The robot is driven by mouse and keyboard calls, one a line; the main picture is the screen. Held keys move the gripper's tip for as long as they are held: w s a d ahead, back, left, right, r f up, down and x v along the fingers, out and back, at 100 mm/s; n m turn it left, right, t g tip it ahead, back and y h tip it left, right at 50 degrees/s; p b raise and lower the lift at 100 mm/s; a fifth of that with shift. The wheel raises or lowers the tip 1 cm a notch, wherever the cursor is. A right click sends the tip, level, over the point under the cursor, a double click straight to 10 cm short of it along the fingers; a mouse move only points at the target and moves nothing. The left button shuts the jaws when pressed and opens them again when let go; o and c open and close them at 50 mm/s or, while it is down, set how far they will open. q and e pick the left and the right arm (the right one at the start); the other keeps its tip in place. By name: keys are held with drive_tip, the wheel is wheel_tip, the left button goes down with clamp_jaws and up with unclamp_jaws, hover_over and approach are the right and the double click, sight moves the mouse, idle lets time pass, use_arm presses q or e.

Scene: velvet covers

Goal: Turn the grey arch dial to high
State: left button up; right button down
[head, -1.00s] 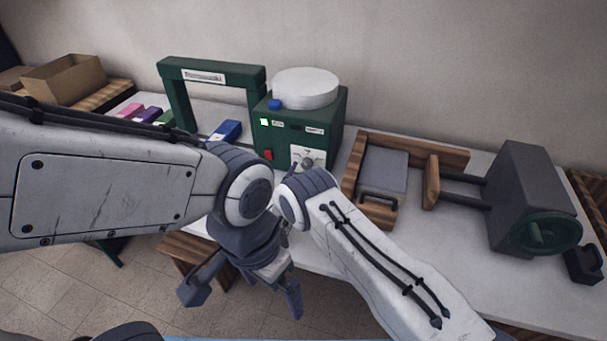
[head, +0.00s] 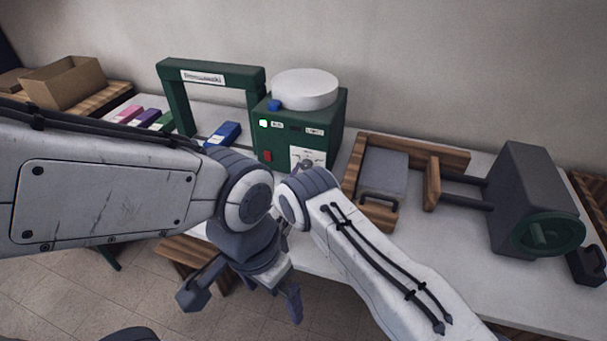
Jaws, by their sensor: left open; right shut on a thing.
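The green box machine (head: 331,124) stands at the back of the table, with a white round lid on top. On its front is a white plate with a small grey dial (head: 306,164); its setting is too small to read. My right arm's wrist joint (head: 308,190) is just below the dial in the picture. My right gripper's fingers are hidden, so I cannot see whether they touch the dial. My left gripper (head: 243,302) is open and empty, pointing down in front of the table's near edge, away from the dial.
A green arch frame (head: 212,70) stands left of the machine, with a blue block (head: 222,133) near its foot. A wooden tray with a grey plate (head: 380,172) and a dark press with a green wheel (head: 545,233) are on the right. My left forearm covers the table's left side.

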drive_tip(key=shift+f+m+b, duration=0.25)
drive_tip(key=shift+m+b, duration=0.45)
drive_tip(key=shift+m, duration=0.1)
drive_tip(key=m+b, duration=0.7)
drive_tip(key=b, duration=0.1)
drive_tip(key=shift+f+b, duration=0.1)
drive_tip(key=shift+b, duration=0.25)
drive_tip(key=shift+r+m+b, duration=0.2)
drive_tip(key=shift+m+b, duration=0.9)
drive_tip(key=shift+c, duration=1.9)
unclamp_jaws()
drive_tip(key=shift+r, duration=0.1)
drive_tip(key=shift+s+a, duration=0.1)
drive_tip(key=shift+s, duration=0.05)
